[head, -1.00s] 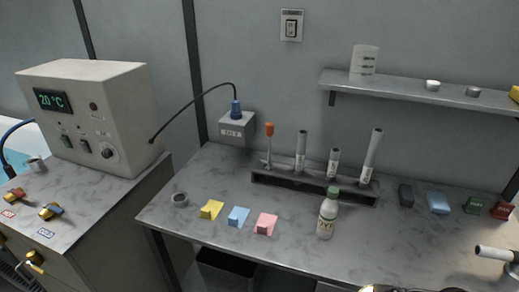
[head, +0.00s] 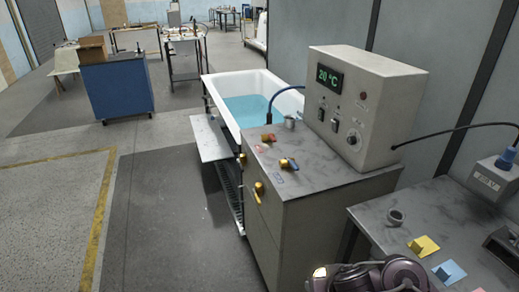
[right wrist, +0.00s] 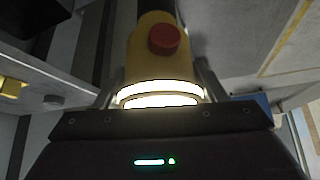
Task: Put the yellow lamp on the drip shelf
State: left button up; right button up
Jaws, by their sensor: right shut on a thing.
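The yellow lamp (right wrist: 152,62) has a red button and a glowing white ring. In the right wrist view my right gripper (right wrist: 158,88) is shut on it, with a finger at each side. A flat grey shelf (head: 208,138) sticks out at the near side of the bathtub; it looks like the drip shelf, and its top looks bare. In the head view a dark arm part of mine is at the bottom edge, with a bright spot beside it. My left gripper is out of view.
The bathtub (head: 240,83) holds blue water. A grey cabinet (head: 335,205) with valve handles carries a control box (head: 362,105) reading 20 °C. A workbench (head: 440,215) stands at the right. Open floor (head: 160,215) lies left of the shelf and cabinet.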

aim_at(215, 154)
jog(key=i+j+u, duration=0.35)
jog(key=i, duration=0.35)
jog(key=i+u, duration=0.4)
jog(key=i, duration=4.3)
jog(key=i+z, duration=0.25)
jog(key=z, duration=0.25)
jog(key=i+z, duration=0.25)
jog(key=z, duration=0.2)
jog(key=i+j+z, duration=0.2)
jog(key=z, duration=1.55)
